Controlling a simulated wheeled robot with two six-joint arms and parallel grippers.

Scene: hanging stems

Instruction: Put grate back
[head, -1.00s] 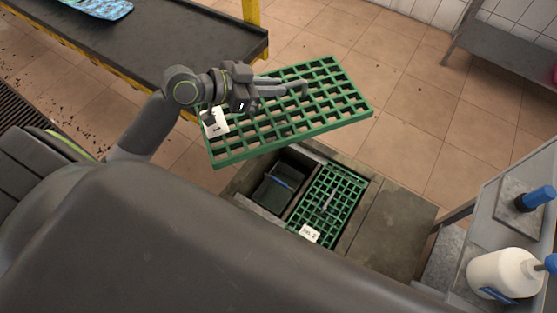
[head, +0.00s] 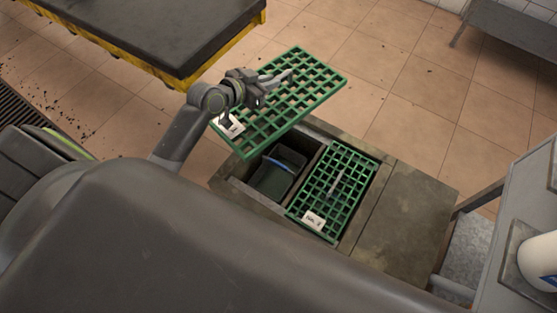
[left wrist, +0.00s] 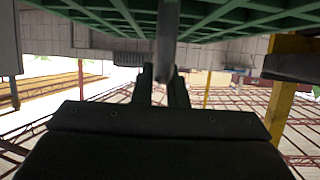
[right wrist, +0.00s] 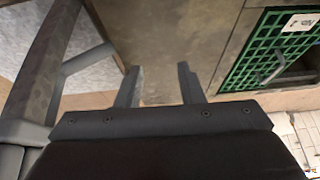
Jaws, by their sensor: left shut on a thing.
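My left gripper (head: 272,86) is shut on the handle of a green grate (head: 312,82) and holds it in the air above the far left of the grey bench box. The grate is tilted, with a white label (head: 228,126) at its near left corner. The box has an open left compartment (head: 258,170) with a dark bin (head: 276,172) in it. A second green grate (head: 343,180) lies over the right compartment. In the left wrist view the held grate (left wrist: 225,15) fills the top. My right gripper (right wrist: 157,88) is open and empty.
The box's flat grey top (head: 400,215) is bare to the right. A metal shelf with a white bottle (head: 540,258) stands at the right. A dark table with a yellow edge (head: 165,40) is at the upper left. The tiled floor beyond is open.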

